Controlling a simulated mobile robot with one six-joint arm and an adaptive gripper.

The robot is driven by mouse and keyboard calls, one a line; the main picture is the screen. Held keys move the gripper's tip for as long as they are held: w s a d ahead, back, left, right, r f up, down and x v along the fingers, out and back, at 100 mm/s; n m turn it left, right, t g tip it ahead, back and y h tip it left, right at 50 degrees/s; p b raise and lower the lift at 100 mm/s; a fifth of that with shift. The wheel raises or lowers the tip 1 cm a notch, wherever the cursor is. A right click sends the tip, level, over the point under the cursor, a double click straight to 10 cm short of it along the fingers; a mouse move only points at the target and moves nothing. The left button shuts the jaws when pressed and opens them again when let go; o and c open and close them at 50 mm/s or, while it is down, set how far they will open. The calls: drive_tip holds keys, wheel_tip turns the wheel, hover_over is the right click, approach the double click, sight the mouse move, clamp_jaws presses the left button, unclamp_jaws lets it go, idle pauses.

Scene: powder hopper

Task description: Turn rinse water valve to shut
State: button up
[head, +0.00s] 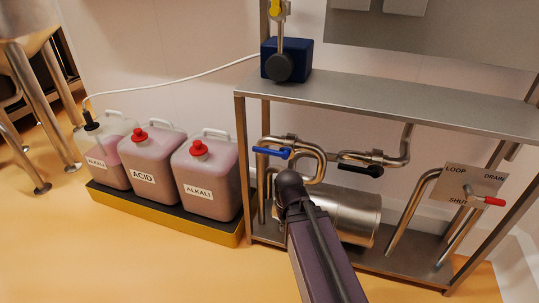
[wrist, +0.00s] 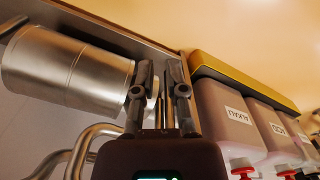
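A valve with a blue lever (head: 271,153) sits on the steel pipework at the left of the frame. Its lever points left, roughly along the pipe. A valve with a black lever (head: 361,169) is to its right. No label on either is readable. A red-handled valve (head: 490,201) is at the far right, on a plate marked LOOP, DRAIN and SHUT; its handle points right. My gripper (wrist: 160,72) shows in the wrist view with its two fingers apart and nothing between them. In the head view it is hidden by my wrist, just below the blue-lever valve.
A steel cylinder (head: 345,215) lies under the pipes; it also shows in the wrist view (wrist: 70,68). A steel shelf (head: 400,100) spans above, with a blue pump (head: 286,58). Red-capped jugs (head: 208,180) stand in a yellow-edged tray (head: 165,219) at left.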

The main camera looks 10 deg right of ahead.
drive_tip(key=o, duration=0.3)
drive_tip(key=shift+w+f, duration=0.1)
drive_tip(key=shift+w, duration=0.05)
drive_tip(key=shift+o, duration=0.6)
drive_tip(key=shift+w+f+h, duration=0.1)
drive_tip(key=shift+w+h, duration=0.1)
drive_tip(key=shift+h, duration=0.1)
drive_tip(key=n+t+h+b, duration=0.8)
drive_tip(key=t+h+b, duration=0.25)
drive_tip(key=h, duration=0.35)
approach(262, 152)
drive_tip(key=v, duration=0.3)
drive_tip(key=shift+s+d+t, duration=0.15)
drive_tip(key=shift+s+t, duration=0.05)
drive_tip(key=shift+t, duration=0.05)
drive_tip(key=shift+w+d+m, duration=0.1)
drive_tip(key=shift+m, duration=0.2)
drive_tip(key=shift+x, duration=6.7)
drive_tip(key=shift+f, duration=0.2)
